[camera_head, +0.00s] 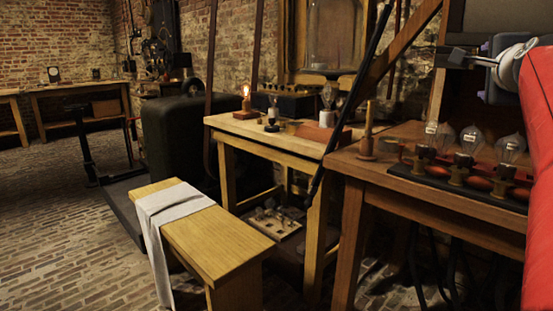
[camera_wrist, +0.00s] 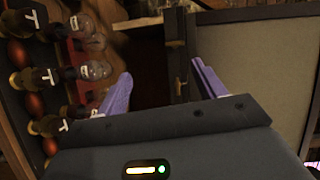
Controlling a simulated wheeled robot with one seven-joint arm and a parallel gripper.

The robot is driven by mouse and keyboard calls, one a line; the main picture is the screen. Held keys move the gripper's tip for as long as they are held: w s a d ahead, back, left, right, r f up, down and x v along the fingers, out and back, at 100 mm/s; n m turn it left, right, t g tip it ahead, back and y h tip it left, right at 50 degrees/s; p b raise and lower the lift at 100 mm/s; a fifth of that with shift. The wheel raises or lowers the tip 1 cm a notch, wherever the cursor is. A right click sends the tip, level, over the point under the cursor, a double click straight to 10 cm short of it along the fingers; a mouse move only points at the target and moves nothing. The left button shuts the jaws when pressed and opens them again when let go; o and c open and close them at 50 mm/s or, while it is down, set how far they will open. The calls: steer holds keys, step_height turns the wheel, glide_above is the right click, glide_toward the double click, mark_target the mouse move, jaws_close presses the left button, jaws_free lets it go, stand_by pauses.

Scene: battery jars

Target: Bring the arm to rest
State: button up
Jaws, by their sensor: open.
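My gripper (camera_wrist: 161,68) shows in the wrist view with two purple fingers spread wide apart. Nothing is between them. The grey gripper body crosses the bottom of that view. In the head view, part of my arm (camera_head: 507,58) shows at the upper right, above the bench with the bulbs. The fingers cannot be made out clearly there. In the wrist view, the row of bulbs (camera_wrist: 95,70) lies to the left of the fingers, apart from them.
The brown bench (camera_head: 372,172) at right carries a board with glass bulbs (camera_head: 467,140) and a wooden peg (camera_head: 367,135). A paler table (camera_head: 285,143) holds a lit lamp (camera_head: 246,98). A wooden bench (camera_head: 230,240) draped with white cloth (camera_head: 172,203) stands in front. Brick floor (camera_head: 60,200) is open at left.

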steer(key=s+a+f+n+g+y, duration=0.25)
steer(key=a+f+n, duration=0.25)
steer(key=a+f, duration=0.45)
steer(key=s+a+f+n+g+y, duration=0.1)
steer(key=s+a+f+n+y, duration=0.2)
steer(key=a+f+n, duration=0.5)
steer(key=s+a+f+n+g+y, duration=0.1)
steer(key=s+a+f+n+g, duration=0.2)
steer(key=s+f, duration=0.5)
steer(key=s+a+f+n+g, duration=0.3)
steer(key=s+a+f+n, duration=0.3)
steer(key=f, duration=0.9)
steer(key=s+a, duration=0.2)
steer(key=s, duration=0.1)
steer(key=shift+a+f+y, duration=0.15)
steer(key=shift+y, duration=0.2)
